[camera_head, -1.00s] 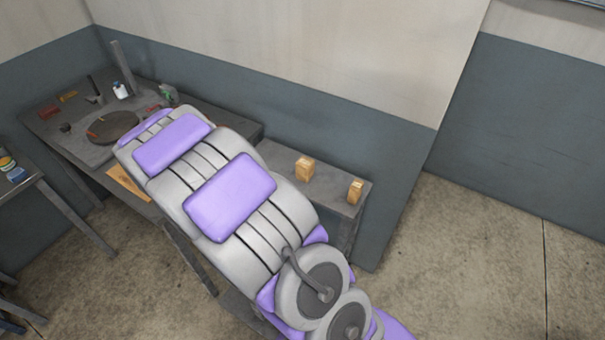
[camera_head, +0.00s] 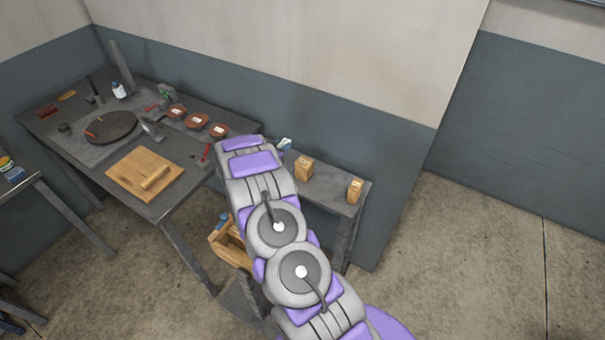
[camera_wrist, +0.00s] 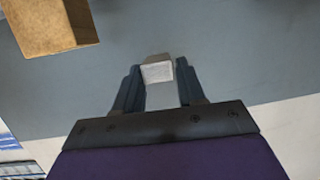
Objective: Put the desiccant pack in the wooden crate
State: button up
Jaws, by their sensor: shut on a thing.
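My gripper (camera_wrist: 158,68) is shut on a small pale white pack, which I take to be the desiccant pack (camera_wrist: 157,73), in the wrist view. The pack sits between the two dark fingertips, with a greyish face above its white one. In the head view, my arm hides the gripper and the pack. The wooden crate (camera_head: 219,250) is low beside the workbench in the head view, partly hidden by my arm. A blue thing shows inside it.
A grey side shelf (camera_head: 328,190) carries two tan boxes, one (camera_head: 304,168) nearer my arm and one (camera_head: 355,190) at the end. A blue-and-white item (camera_head: 284,144) shows behind my arm. The workbench holds a wooden board (camera_head: 130,172), reddish bowls (camera_head: 197,121) and tools.

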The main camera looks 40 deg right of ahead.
aim_at(287, 167)
jog(key=shift+s+d+f+g, duration=0.15)
jog(key=shift+s+d+f, duration=0.15)
jog(key=shift+d, duration=0.1)
jog(key=shift+s+d+f+g, duration=0.15)
jog(key=shift+d+f, duration=0.15)
jog(key=shift+d, duration=0.1)
notch_tip(287, 167, down, 10)
jog(key=shift+b, duration=1)
jog(key=shift+r, duration=0.1)
jog(key=o, duration=1)
